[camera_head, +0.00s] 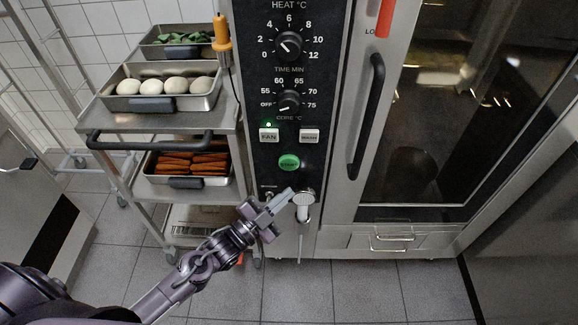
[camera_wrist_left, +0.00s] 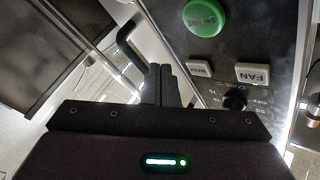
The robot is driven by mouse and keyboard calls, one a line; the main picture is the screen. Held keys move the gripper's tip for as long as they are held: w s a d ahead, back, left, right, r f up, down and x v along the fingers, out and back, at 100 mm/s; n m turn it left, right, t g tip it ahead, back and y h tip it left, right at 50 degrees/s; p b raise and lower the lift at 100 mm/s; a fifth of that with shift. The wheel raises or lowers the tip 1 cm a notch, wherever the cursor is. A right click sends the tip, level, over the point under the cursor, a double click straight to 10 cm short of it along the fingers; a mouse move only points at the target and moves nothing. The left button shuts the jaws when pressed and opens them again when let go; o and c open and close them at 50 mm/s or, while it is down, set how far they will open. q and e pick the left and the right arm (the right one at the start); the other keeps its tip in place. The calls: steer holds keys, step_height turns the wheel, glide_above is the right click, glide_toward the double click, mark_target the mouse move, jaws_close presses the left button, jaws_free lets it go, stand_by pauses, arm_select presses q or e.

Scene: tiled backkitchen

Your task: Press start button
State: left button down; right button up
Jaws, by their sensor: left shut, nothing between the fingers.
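The green start button (camera_head: 289,163) is round and sits on the black control panel (camera_head: 262,190) of the oven, below the white FAN and wash buttons. In the left wrist view the green button (camera_wrist_left: 204,17) reads START, near the top edge. My left gripper (camera_head: 283,198) is shut and empty, a little below the button in the head view and apart from it. In the left wrist view its closed fingers (camera_wrist_left: 161,85) show at the middle, left of and below the button. My right gripper is in neither view.
A silver hand-shower fitting (camera_head: 304,199) is close to my left fingertips. The oven door handle (camera_head: 367,115) is right of the panel. A trolley (camera_head: 112,155) with food trays stands to the left. The floor (camera_head: 300,290) in front is clear.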

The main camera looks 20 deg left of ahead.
mark_target(295, 164)
arm_select(q)
steer(key=w+a+b, duration=0.1)
steer(key=w+b, duration=0.1)
steer(key=w, duration=0.4)
steer(key=shift+a, duration=0.35)
stand_by(1.7)
steer(key=shift+w+a, duration=0.1)
steer(key=shift+w, duration=0.25)
steer(key=shift+w+a+b, duration=0.15)
steer(key=shift+w+b, duration=0.25)
steer(key=shift+b, duration=0.05)
stand_by(0.6)
steer(key=shift+s, duration=0.1)
steer(key=shift+s+d+p, duration=0.25)
steer(key=shift+s+p, duration=0.3)
steer(key=shift+s, duration=0.15)
